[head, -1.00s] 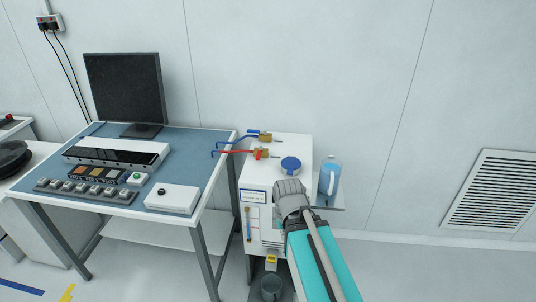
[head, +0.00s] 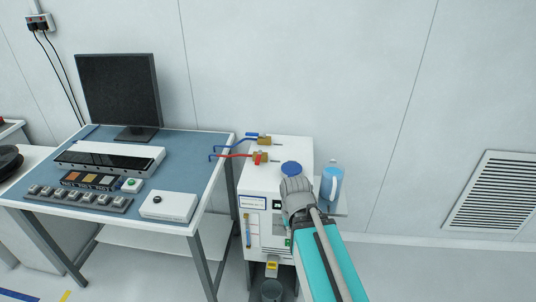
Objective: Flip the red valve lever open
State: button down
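The red valve lever (head: 257,158) is a small red handle on a brass valve (head: 264,156) on top of the white cabinet. It points down toward the cabinet's front edge, and a red hose runs left from this valve. My arm's grey end joint (head: 297,194) is in front of the cabinet's right side, to the right of and nearer than the red lever, with a clear gap between them in the picture. My gripper's fingers do not show; the arm hides whatever is beyond the joint.
Behind the red-lever valve is a second brass valve (head: 264,140) with a blue lever and blue hose. A blue cap (head: 291,169) sits on the cabinet (head: 295,148) close to my arm. A blue jug (head: 331,184) stands at right. A bench (head: 205,165) with a monitor is at left.

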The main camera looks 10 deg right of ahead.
aim_at(259, 156)
jog(key=i, duration=0.85)
jog(key=u, duration=0.05)
